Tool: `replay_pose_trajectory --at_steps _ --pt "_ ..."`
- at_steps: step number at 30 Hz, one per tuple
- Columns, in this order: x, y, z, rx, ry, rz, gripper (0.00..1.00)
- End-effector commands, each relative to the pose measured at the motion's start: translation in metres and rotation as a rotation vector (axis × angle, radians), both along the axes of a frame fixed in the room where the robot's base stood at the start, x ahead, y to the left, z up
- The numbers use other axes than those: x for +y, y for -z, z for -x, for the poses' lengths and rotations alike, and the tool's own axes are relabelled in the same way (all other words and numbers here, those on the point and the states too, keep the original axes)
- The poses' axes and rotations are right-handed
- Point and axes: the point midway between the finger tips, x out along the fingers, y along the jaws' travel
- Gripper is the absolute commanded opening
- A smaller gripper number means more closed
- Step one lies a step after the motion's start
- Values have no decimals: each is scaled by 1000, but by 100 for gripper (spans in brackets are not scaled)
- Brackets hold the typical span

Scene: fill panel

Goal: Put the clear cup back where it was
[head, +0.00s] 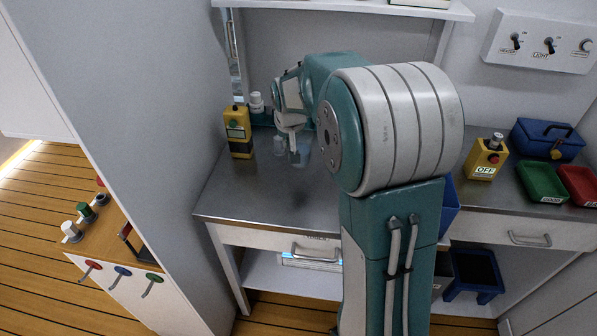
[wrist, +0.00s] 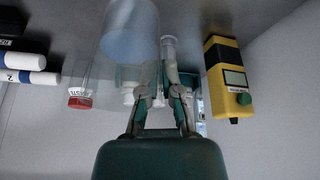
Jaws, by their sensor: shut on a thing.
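The clear cup (head: 300,154) with a bluish tint is at the steel counter below my gripper (head: 291,126) in the head view. In the wrist view the clear cup (wrist: 131,35) is large and see-through at upper left of centre, over the left finger. My gripper (wrist: 163,97) is shut on it, though the exact contact is hard to see through the clear wall. I cannot tell whether its base touches the counter. A small clear container (head: 279,145) stands just left of it in the head view.
A yellow and black device (head: 238,131) with a green button stands to the left; it also shows in the wrist view (wrist: 230,85). A white bottle (head: 257,102) is behind. A red-ended container (wrist: 80,98) lies left in the wrist view. The counter's front (head: 270,200) is clear.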

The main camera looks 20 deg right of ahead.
Motion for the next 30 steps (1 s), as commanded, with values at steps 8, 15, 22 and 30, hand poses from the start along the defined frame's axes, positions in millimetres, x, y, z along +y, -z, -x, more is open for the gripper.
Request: replay_pose_trajectory --at_steps 8,15,22,30 --pt "-7 40 31 4 1 -1 0" --pt "-8 68 39 5 0 -1 0" --pt "-8 79 38 1 0 0 0" --pt "-8 79 38 2 0 -1 43"
